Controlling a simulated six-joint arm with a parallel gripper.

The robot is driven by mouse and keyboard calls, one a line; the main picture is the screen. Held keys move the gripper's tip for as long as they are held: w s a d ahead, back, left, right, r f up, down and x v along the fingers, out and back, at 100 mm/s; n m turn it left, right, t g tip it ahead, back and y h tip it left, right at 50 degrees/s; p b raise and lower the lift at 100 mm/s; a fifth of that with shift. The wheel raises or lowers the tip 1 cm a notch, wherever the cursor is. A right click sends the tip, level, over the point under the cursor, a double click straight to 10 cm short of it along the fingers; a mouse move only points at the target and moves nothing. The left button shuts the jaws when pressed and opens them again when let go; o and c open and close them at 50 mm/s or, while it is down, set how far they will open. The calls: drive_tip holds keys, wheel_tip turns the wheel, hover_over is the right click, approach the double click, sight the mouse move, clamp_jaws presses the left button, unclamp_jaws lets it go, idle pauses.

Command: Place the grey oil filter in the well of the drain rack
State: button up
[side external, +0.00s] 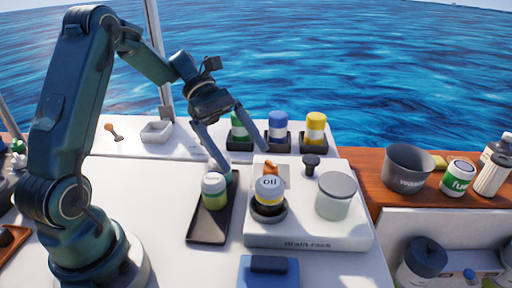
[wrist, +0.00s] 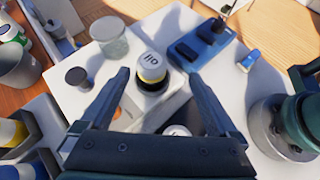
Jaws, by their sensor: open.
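The oil filter (side external: 269,188), with a grey-white top marked "oil", a thin yellow band and a dark base, stands upright on the white drain rack (side external: 308,238). A dark ring surrounds its foot, which looks set in the well; the wrist view shows the filter (wrist: 152,66) too, but the seat depth is hidden. My gripper (side external: 244,160) is open and empty, above and behind the filter in the side view. In the wrist view the filter appears between and beyond the open fingertips (wrist: 157,76), apart from them.
A lidded grey jar (side external: 336,197), a black knob (side external: 311,164) and an orange item (side external: 270,168) share the rack. A dark tray (side external: 207,228) holds a green-banded filter (side external: 214,190). Green, blue and yellow canisters (side external: 279,125) stand behind. A blue block (side external: 268,272) lies in front.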

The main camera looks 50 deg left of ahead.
drive_tip(key=s+d+r+m+t+y, duration=0.2)
drive_tip(key=s+m+t+y, duration=0.3)
drive_tip(key=s+m+y, duration=0.6)
drive_tip(key=s+m, duration=0.1)
drive_tip(key=m, duration=0.5)
drive_tip(key=shift+s+m, duration=0.3)
drive_tip(key=shift+r, duration=0.1)
